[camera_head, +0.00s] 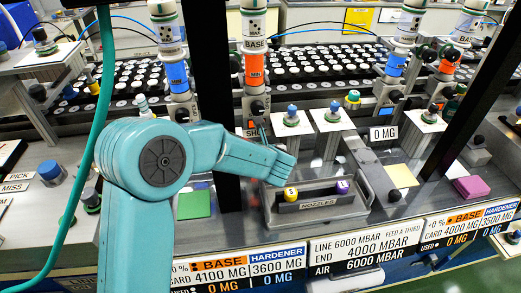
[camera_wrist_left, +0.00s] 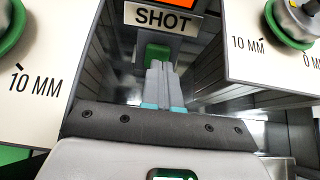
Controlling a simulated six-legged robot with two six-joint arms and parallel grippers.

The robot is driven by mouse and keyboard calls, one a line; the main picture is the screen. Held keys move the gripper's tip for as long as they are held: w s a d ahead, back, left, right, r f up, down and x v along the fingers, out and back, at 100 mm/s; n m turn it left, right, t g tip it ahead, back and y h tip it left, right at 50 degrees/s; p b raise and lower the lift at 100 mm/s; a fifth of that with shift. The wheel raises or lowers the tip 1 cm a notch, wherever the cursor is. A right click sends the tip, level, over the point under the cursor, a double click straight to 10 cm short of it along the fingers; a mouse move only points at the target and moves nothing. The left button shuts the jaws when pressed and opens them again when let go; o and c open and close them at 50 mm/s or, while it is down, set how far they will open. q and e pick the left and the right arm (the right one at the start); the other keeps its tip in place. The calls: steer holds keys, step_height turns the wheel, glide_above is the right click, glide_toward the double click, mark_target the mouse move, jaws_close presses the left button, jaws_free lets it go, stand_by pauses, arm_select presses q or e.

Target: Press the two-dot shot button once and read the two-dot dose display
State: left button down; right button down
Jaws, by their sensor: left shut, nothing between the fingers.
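My left gripper (camera_wrist_left: 158,66) is shut and empty in the left wrist view, its fingertips over or in front of a green shot button (camera_wrist_left: 152,50). The fingers cover part of the button, and I cannot tell if they touch it. A SHOT label (camera_wrist_left: 161,18) is above it; no dot marks are readable there. In the head view my teal left arm reaches in from the left, ending beside the column with the BASE label (camera_head: 255,43). My right gripper is not in view.
White plates with 10 MM marks (camera_wrist_left: 40,85) and green-ringed knobs (camera_wrist_left: 290,22) flank the fingers closely. A grey nozzles tray (camera_head: 320,208) stands below the hand. A green pad (camera_head: 194,205), a yellow pad (camera_head: 402,176) and a pink block (camera_head: 471,187) lie on the bench.

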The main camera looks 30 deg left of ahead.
arm_select(q)
steer(key=v, duration=1.1)
steer(key=shift+s+d+r, duration=0.15)
steer(key=shift+r, duration=0.1)
steer(key=shift+d+f, duration=0.1)
